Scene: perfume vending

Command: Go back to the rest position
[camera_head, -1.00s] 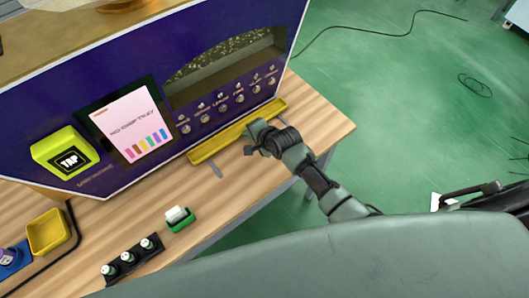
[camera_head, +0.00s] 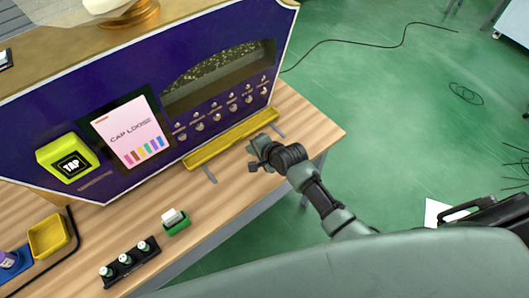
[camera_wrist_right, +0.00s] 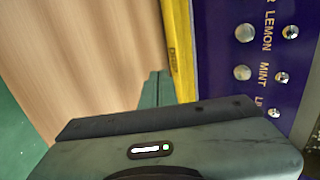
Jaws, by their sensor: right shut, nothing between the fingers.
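My right gripper (camera_head: 254,155) is above the right part of the wooden table, just in front of the yellow tray (camera_head: 212,151) along the base of the purple vending machine (camera_head: 40,115). It is shut and empty. In the right wrist view its dark fingers (camera_wrist_right: 158,88) point along the table beside the yellow tray (camera_wrist_right: 180,50), apart from it as far as I can tell. My left gripper is not in view.
A yellow TAP reader (camera_head: 68,158) and a screen reading "CAP LOOSE" (camera_head: 130,135) are on the machine. A green holder with a white item (camera_head: 175,221), a black rack of small bottles (camera_head: 128,262) and a yellow bin (camera_head: 48,234) stand on the table.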

